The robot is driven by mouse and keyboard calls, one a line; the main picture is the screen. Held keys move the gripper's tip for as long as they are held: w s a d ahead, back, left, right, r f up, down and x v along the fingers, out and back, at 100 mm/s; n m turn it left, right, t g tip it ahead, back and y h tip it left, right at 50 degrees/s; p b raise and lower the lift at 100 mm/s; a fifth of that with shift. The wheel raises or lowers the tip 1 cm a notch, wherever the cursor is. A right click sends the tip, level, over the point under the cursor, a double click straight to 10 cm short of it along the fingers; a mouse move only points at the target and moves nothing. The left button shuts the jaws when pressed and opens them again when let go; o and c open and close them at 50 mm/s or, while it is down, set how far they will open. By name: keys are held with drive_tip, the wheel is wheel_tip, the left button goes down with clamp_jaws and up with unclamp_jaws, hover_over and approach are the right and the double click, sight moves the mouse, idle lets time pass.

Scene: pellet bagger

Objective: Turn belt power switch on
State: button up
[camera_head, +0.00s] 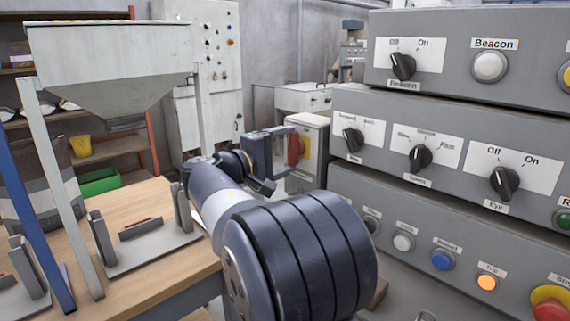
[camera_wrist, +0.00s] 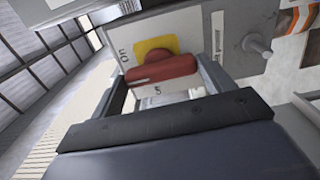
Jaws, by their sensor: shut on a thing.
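The belt power switch is a red rotary handle (camera_head: 295,149) on a yellow plate (camera_head: 305,146), on the side of a small grey box (camera_head: 309,124). In the wrist view the red handle (camera_wrist: 160,69) lies across the picture, in front of its yellow plate (camera_wrist: 154,46). My gripper (camera_head: 285,151) reaches the box from the left in the head view. In the wrist view its fingers are at the two ends of the handle, shut on it.
A tall grey control panel (camera_head: 450,110) with knobs and buttons stands close on the right of my arm. A wooden table (camera_head: 150,270) with metal clamps and a hopper (camera_head: 110,60) is on the left. A grey bolt-like post (camera_wrist: 256,43) sticks out near the switch in the wrist view.

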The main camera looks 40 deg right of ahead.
drive_tip(key=shift+f+m+b, duration=0.2)
drive_tip(key=shift+m+b, duration=0.1)
idle(0.4)
drive_tip(key=o, duration=1)
drive_tip(key=shift+a+r, duration=0.1)
drive_tip(key=shift+r, duration=0.05)
drive_tip(key=a, duration=0.7)
drive_tip(key=s+a, duration=0.1)
drive_tip(key=a, duration=0.2)
drive_tip(key=shift+a, duration=0.4)
drive_tip(key=shift+d, duration=0.1)
drive_tip(key=d, duration=0.7)
drive_tip(key=w+d, duration=0.1)
drive_tip(key=d, duration=0.2)
drive_tip(key=shift+d+r, duration=0.1)
drive_tip(key=shift+d, duration=0.3)
drive_tip(key=shift+a, duration=0.15)
